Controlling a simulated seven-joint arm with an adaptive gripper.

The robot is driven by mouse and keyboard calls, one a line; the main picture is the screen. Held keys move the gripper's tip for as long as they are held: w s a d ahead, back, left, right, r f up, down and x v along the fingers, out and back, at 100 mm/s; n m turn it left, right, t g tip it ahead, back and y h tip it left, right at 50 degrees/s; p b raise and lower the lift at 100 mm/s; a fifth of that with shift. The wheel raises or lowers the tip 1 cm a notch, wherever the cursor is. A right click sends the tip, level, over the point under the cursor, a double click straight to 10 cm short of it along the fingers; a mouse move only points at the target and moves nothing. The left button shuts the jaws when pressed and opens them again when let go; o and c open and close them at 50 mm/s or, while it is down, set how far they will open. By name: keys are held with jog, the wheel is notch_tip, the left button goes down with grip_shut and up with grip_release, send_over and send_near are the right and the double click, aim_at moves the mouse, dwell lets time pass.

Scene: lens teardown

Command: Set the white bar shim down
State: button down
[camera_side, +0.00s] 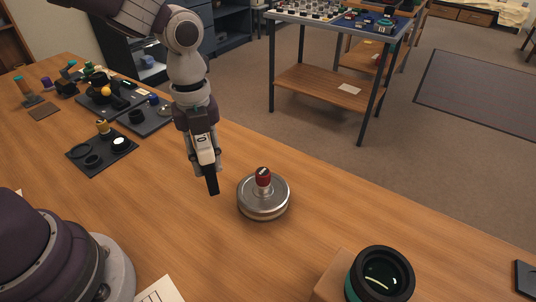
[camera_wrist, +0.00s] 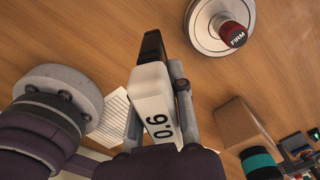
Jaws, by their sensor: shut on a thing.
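The white bar shim (camera_wrist: 152,100) is held in my gripper (camera_wrist: 157,95), marked with black digits that look like 0.6. A black piece shows at its far end; I cannot tell whether it belongs to the shim. In the side view my gripper (camera_side: 203,166) points down, shut on the white bar (camera_side: 206,148), with the black end lowest. It is left of the metal puck and apart from it. I cannot tell whether the black end touches the table.
A round metal puck (camera_side: 263,204) with a red knob marked FIRM stands on the wooden table (camera_side: 330,195). A lens (camera_side: 382,275) stands by a brown block (camera_side: 331,281) in front. Dark trays (camera_side: 76,154) with small parts lie at the left.

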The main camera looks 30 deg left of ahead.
jog(key=s+d+m, duration=0.6)
jog(key=s+d, duration=0.2)
jog(key=d, duration=0.3)
jog(key=f, duration=0.5)
jog(key=s+f, duration=0.1)
jog(key=f, duration=0.2)
jog(key=shift+f, duration=0.35)
jog(key=shift+f+m, duration=0.15)
jog(key=shift+m, duration=0.15)
jog(key=c, duration=1)
grip_release()
jog(key=shift+c, duration=0.2)
